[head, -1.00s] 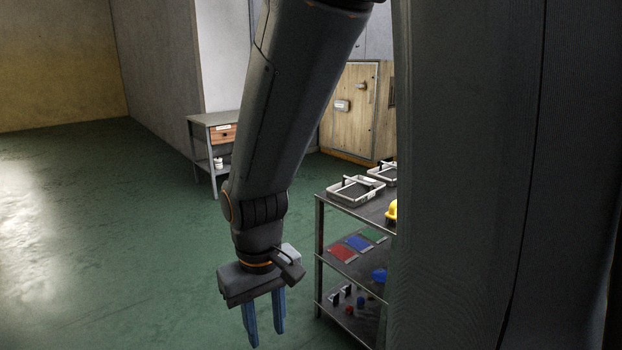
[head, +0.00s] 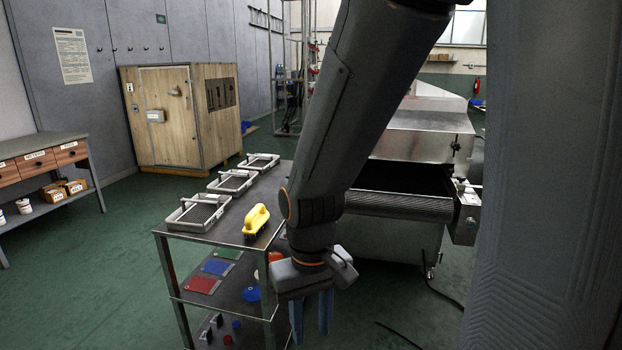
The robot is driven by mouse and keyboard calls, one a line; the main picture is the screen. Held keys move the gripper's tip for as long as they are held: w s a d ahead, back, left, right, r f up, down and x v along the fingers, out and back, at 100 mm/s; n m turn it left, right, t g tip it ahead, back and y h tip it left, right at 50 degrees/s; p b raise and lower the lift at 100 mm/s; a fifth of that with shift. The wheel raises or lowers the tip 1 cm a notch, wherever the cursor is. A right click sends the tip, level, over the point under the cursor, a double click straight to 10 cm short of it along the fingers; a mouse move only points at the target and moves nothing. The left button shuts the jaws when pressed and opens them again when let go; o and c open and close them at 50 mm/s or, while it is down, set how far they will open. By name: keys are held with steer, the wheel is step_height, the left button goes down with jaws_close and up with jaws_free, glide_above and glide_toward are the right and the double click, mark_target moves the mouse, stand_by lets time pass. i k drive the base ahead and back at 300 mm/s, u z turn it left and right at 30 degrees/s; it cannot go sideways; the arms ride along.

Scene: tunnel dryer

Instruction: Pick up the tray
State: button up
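Three light grey trays with raised handles stand in a row on the top shelf of a metal cart. The nearest tray (head: 188,226) is at the cart's front left, the middle tray (head: 226,190) is behind it, and the far tray (head: 256,168) is at the back. My gripper (head: 311,334) points down in front of the cart's right side in the picture. Its two blue fingers are apart with nothing seen between them. It is clear of all three trays, to their right and lower in the picture.
A yellow brush (head: 257,220) lies right of the nearest tray. Coloured plates and small items fill the cart's (head: 205,239) lower shelves. A dryer with a conveyor (head: 400,206) stands behind my arm. A drawer bench (head: 40,142) is at left, a wooden cabinet (head: 168,118) behind. Green floor lies open at left.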

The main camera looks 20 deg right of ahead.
mark_target(233, 183)
steer(key=z, duration=1.45)
steer(key=i, duration=2.4)
steer(key=u, duration=2.45)
steer(key=i, duration=0.5)
steer(key=z, duration=0.05)
